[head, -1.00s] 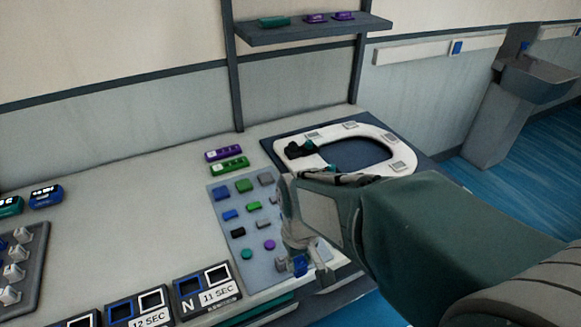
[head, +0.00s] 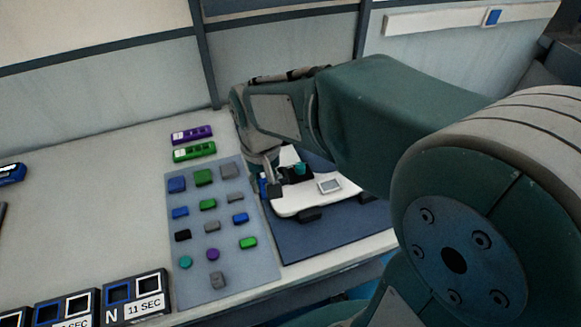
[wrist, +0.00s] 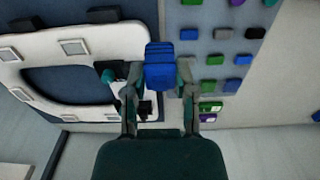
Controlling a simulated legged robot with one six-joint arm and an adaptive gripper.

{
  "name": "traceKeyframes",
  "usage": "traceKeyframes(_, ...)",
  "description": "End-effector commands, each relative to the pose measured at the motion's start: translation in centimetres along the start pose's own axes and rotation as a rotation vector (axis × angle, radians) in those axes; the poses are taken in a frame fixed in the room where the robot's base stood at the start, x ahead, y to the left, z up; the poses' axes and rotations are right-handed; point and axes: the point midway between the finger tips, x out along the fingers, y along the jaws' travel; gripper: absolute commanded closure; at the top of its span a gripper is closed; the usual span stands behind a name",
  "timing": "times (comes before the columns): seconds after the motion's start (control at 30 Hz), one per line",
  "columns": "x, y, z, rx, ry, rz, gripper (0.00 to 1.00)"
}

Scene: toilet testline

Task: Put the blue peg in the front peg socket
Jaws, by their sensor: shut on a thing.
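The blue peg (wrist: 160,68) is between the fingertips of my gripper (wrist: 160,85) in the wrist view, with its blocky end pointing away from the palm. In the head view only a little blue of it shows beside my gripper (head: 270,185). The gripper is shut on it, over the strip between the button panel and the white toilet seat. A black fitting with a teal peg (head: 300,168) is on the seat beside the gripper. In the wrist view, a second dark fitting (wrist: 146,108) is partly behind the left finger. I cannot tell which is the front peg socket.
The white seat (head: 345,190) lies on a dark blue board (head: 330,233). A grey panel (head: 225,280) of coloured blocks is to its left. The counter at left is mostly clear.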

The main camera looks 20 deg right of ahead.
Motion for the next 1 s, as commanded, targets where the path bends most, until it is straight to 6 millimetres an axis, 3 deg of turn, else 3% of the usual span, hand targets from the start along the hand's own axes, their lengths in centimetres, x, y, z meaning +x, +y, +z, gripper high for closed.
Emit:
traceKeyframes(0.27,0.4,0.2,-1.3,0.004,-0.003,-0.001,1.0)
traceKeyframes(0.67,4.1,4.0,-8.7,0.004,-0.003,-0.003,1.0)
traceKeyframes(0.9,8.2,5.3,-11.6,0.002,-0.003,-0.003,1.0)
traceKeyframes(1.0,9.0,5.6,-12.2,0.002,-0.002,-0.003,1.0)
